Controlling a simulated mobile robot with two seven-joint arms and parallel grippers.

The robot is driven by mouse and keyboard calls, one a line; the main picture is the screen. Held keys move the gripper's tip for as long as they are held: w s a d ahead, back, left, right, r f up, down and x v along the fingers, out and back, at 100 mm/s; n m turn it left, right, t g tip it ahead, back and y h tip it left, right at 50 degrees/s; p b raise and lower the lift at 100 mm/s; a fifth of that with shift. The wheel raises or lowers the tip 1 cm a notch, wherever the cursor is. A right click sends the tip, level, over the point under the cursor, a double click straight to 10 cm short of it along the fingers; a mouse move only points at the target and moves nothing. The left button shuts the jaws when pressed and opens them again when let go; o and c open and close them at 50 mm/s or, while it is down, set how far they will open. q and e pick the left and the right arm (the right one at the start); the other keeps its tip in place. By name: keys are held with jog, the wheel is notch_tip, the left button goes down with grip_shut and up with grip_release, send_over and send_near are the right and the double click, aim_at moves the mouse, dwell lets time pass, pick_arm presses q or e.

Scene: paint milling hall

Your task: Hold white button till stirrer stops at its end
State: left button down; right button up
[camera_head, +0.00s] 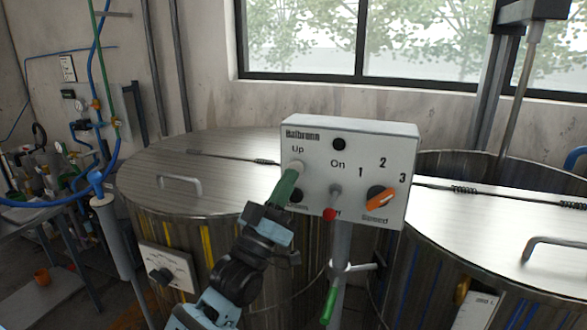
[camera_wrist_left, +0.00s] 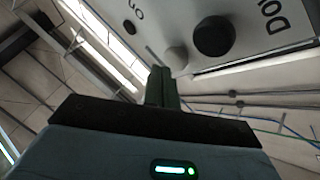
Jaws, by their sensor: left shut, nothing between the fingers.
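The grey control box (camera_head: 350,165) faces me on a post. Its white button (camera_head: 297,167) is under the label "Up"; in the left wrist view it is a pale round knob (camera_wrist_left: 176,58) beside a black button (camera_wrist_left: 213,35). My left gripper (camera_head: 288,180), with green fingers, is shut and empty, its tips at the white button. The fingers (camera_wrist_left: 162,85) also show in the left wrist view, tips close to the knob; I cannot tell whether they press it. The stirrer's shaft (camera_head: 521,85) stands at the right, its lower end hidden in the vat. My right gripper is out of view.
A blue hose (camera_head: 40,205) hangs at the left.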

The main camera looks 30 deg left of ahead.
pick_arm(q)
jog(key=shift+s, duration=0.25)
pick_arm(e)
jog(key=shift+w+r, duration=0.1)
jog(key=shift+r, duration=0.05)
pick_arm(q)
jog(key=shift+d, duration=0.1)
jog(key=s, duration=0.2)
jog(key=s+d+p, duration=0.1)
jog(key=s, duration=0.2)
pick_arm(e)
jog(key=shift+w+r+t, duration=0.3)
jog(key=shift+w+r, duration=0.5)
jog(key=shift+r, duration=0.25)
pick_arm(q)
jog(key=shift+w, duration=0.1)
